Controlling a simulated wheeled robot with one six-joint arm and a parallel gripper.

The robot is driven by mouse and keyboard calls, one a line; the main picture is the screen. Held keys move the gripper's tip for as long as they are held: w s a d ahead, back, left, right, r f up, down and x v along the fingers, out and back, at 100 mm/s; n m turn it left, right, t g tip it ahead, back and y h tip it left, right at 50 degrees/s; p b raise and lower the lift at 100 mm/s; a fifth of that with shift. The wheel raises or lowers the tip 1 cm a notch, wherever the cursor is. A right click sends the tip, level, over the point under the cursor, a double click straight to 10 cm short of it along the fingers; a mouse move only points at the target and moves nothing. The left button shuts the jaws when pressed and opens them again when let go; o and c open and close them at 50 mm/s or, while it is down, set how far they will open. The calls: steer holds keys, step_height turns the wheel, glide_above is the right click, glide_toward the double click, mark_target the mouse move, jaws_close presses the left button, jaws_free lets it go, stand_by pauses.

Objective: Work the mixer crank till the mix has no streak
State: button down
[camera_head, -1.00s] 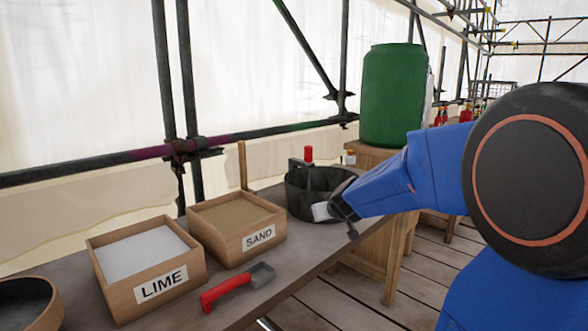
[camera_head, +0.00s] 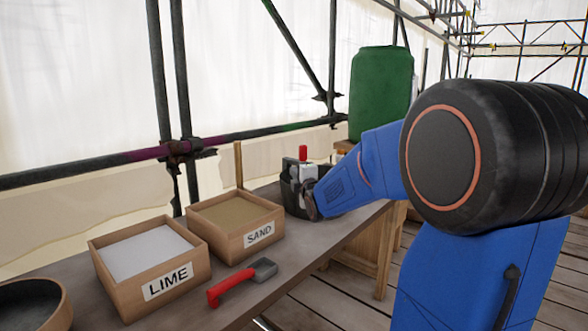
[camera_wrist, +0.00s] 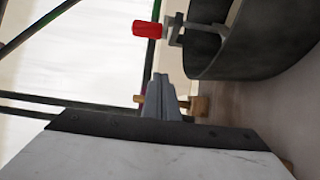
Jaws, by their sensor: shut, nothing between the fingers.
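The mixer is a dark round tub (camera_head: 289,196) on the bench, beyond the sand box and partly behind my arm. Its crank has a red handle (camera_head: 303,152) standing above the rim. In the wrist view the tub (camera_wrist: 245,55) fills the upper right, and the red handle (camera_wrist: 146,29) is at the top centre on a grey crank arm (camera_wrist: 176,32). My gripper (camera_wrist: 160,84) is shut and empty, with its fingers together, beside the tub and apart from the handle. The mix inside the tub is hidden.
A lime box (camera_head: 150,273) and a sand box (camera_head: 236,233) stand on the bench (camera_head: 215,300), with a red-handled scoop (camera_head: 240,281) in front. A round pan (camera_head: 35,305) is at the lower left. A green barrel (camera_head: 380,92) and scaffold poles (camera_head: 165,80) stand behind.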

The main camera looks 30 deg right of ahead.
steer(key=w+d, duration=0.5)
steer(key=w, duration=0.2)
steer(key=shift+w+d, duration=0.25)
steer(key=shift+w, duration=0.05)
stand_by(0.4)
